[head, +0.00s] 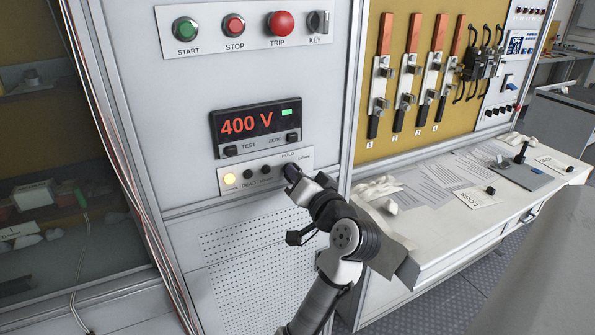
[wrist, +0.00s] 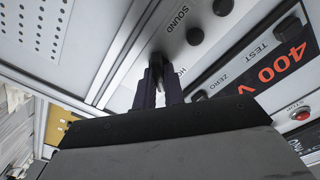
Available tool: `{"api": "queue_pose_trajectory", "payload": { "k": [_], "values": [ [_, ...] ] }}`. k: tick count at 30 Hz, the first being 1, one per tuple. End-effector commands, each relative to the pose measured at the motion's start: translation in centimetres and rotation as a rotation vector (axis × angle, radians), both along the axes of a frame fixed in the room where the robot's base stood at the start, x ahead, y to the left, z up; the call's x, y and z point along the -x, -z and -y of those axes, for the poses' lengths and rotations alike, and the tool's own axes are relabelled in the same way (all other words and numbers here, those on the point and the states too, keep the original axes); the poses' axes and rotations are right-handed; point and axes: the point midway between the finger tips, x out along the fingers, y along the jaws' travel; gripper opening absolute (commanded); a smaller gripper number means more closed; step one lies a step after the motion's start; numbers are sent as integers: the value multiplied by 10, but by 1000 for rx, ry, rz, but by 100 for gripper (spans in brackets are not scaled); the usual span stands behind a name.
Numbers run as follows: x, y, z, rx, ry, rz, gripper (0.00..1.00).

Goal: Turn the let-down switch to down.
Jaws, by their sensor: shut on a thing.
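The let-down switch is a small dark knob at the right end of a white strip panel (head: 240,180), under the 400 V display. A HOLD label (head: 289,155) and a label that seems to read DOWN (head: 306,156) stand above it. My gripper (head: 291,172) reaches up from below right and covers most of the switch in the head view. In the wrist view my gripper (wrist: 160,78) is shut on the let-down switch (wrist: 157,59), with only its dark top showing between the fingers. I cannot tell which way the switch points.
The display (head: 255,125) reads 400 V. A lit yellow lamp (head: 229,178) and other black knobs (head: 265,169) share the strip. Above are the START (head: 186,28), STOP (head: 234,25) and TRIP (head: 280,23) buttons. A metal post (head: 347,120) and a desk (head: 440,225) stand right.

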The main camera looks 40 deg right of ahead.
Motion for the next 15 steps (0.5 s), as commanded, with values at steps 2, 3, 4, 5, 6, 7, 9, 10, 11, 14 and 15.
{"api": "queue_pose_trajectory", "payload": {
  "k": [2,3,4,5,6,7,9,10,11,14,15],
  "values": [
    [0,-1,0,-64,0,13,0],
    [0,-1,0,-95,0,21,0],
    [0,-1,0,-118,0,25,0],
    [0,-1,0,-139,0,30,0],
    [0,-1,0,-166,0,37,0],
    [0,-1,1,-186,1,43,0],
    [0,-1,1,-227,1,54,0],
    [0,0,1,-243,1,58,0],
    [0,0,1,-258,1,61,0],
    [0,0,1,-300,0,70,0],
    [0,1,1,-314,0,74,0]
  ]
}}
